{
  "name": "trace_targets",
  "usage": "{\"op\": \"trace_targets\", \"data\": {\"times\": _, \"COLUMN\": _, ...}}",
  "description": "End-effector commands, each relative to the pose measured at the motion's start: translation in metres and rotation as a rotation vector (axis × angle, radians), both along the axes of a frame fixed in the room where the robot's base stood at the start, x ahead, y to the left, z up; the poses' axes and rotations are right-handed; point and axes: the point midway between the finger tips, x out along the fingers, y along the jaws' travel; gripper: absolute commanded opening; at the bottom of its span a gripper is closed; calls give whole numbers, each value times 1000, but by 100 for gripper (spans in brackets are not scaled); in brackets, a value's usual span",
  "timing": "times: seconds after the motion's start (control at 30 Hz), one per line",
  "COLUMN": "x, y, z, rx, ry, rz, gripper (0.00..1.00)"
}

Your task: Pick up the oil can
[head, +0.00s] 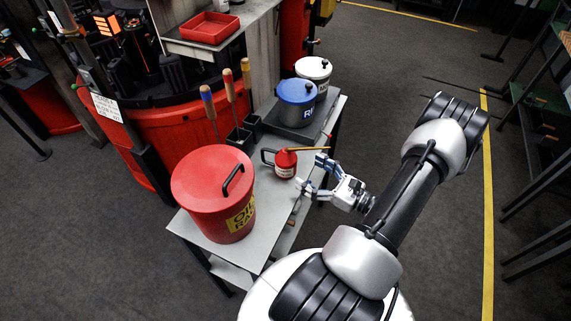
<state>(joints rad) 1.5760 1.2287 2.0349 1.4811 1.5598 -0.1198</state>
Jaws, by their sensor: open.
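A small red oil can (285,164) with a pale label, a dark handle on its left and a thin yellowish spout pointing right stands upright on the grey table (197,233). My gripper (308,174) is open just to the right of the can. Its fingers point left toward the can's body. It holds nothing. Whether a fingertip touches the can, I cannot tell.
A large red lidded bin (201,184) stands left of the can. A blue lidded pot (297,101) and a white lidded pot (313,70) stand behind, in a dark tray. Wooden-handled tools (229,85) stand in holders at the back left. A red tray (209,28) sits on a shelf above.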

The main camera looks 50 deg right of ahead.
Motion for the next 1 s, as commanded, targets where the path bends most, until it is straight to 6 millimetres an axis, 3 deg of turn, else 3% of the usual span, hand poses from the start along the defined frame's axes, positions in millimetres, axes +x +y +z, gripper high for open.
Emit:
{"op": "trace_targets", "data": {"times": 0.1, "x": 22, "y": 3, "z": -1, "rx": -2, "ry": 0, "rz": 5, "gripper": 78}}
{"op": "trace_targets", "data": {"times": 0.37, "x": 42, "y": 5, "z": -1, "rx": -2, "ry": 0, "rz": 2, "gripper": 78}}
{"op": "trace_targets", "data": {"times": 0.7, "x": 85, "y": 12, "z": -8, "rx": -2, "ry": 0, "rz": 4, "gripper": 78}}
{"op": "trace_targets", "data": {"times": 1.0, "x": 89, "y": 12, "z": -7, "rx": -2, "ry": 0, "rz": 0, "gripper": 77}}
